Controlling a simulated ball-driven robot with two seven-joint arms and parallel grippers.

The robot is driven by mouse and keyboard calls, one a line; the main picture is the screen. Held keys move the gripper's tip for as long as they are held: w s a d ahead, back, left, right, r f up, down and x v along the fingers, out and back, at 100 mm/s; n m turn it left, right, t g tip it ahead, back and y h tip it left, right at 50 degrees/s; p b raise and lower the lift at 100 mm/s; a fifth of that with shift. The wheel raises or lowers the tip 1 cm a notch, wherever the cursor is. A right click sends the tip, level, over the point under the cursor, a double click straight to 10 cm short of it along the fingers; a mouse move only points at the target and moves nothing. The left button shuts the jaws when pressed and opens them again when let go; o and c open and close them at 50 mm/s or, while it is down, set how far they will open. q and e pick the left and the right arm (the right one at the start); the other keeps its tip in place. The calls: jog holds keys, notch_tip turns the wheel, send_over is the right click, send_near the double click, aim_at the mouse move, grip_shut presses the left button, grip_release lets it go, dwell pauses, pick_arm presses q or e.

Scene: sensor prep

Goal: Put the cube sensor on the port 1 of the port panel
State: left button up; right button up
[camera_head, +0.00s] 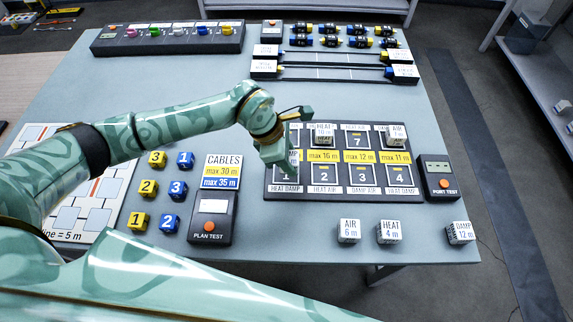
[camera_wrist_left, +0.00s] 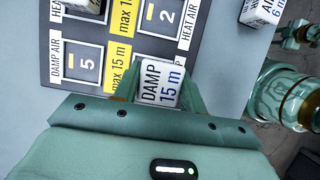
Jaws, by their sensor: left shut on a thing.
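The port panel (camera_head: 318,197) lies on the table; its front row is numbered 1 to 4. My left gripper (camera_head: 280,158) reaches over the panel's left end and is shut on a white cube sensor, which reads DAMP 15 m in the left wrist view (camera_wrist_left: 160,83). In the head view the cube is mostly hidden behind the gripper. It is at port 1 (camera_head: 286,178), whose number still shows below; I cannot tell whether it touches the panel. Port 5 (camera_wrist_left: 84,66) and port 2 (camera_wrist_left: 163,17) look empty in the left wrist view.
A HEAT cube (camera_head: 323,134) and an AIR cube (camera_head: 396,136) sit on the back row. Loose cubes, AIR 6 m (camera_head: 349,231), HEAT 4 m (camera_head: 390,232) and DAMP 12 m (camera_head: 461,233), stand near the front edge. A port tester (camera_head: 439,178) is right, a plan tester (camera_head: 210,218) left.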

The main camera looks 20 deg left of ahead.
pick_arm(q)
jog(key=shift+w+a+f, duration=0.2)
jog(key=shift+a+f, duration=0.2)
jog(key=shift+f, duration=0.2)
notch_tip(320, 180, down, 3)
jog(key=shift+w+a+f+b, duration=0.1)
jog(key=shift+a+f+b, duration=0.1)
jog(key=shift+b, duration=0.45)
jog(key=shift+r, duration=0.1)
pick_arm(e)
jog(key=shift+s+a+f, duration=0.2)
jog(key=shift+a+f, duration=0.2)
jog(key=shift+f, duration=0.25)
pick_arm(q)
jog(key=shift+f, duration=0.2)
jog(key=o, duration=1.1)
jog(key=shift+c, duration=0.2)
pick_arm(e)
jog(key=shift+d, duration=0.25)
